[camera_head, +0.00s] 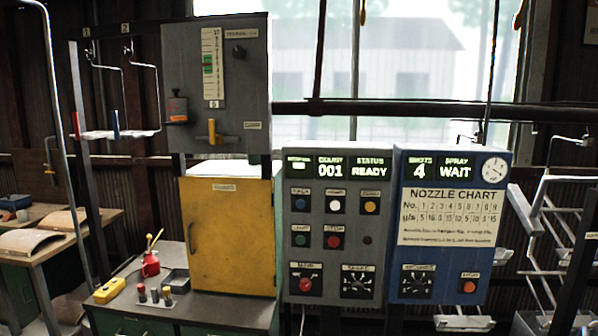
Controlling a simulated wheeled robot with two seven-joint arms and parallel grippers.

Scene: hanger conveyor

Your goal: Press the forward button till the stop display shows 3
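A grey control panel (333,262) stands in the middle of the head view. Its top displays are a small lit one (299,165) with no readable digit, a count display (330,169) reading 001, and a status display (370,168) reading READY. No display clearly labelled stop is legible. Neither of my grippers is in view.
A blue panel (408,255) adjoins on the right, with displays 4 and WAIT, a nozzle chart (450,215) and an orange button (469,286). White hanger racks (525,210) hang at right.

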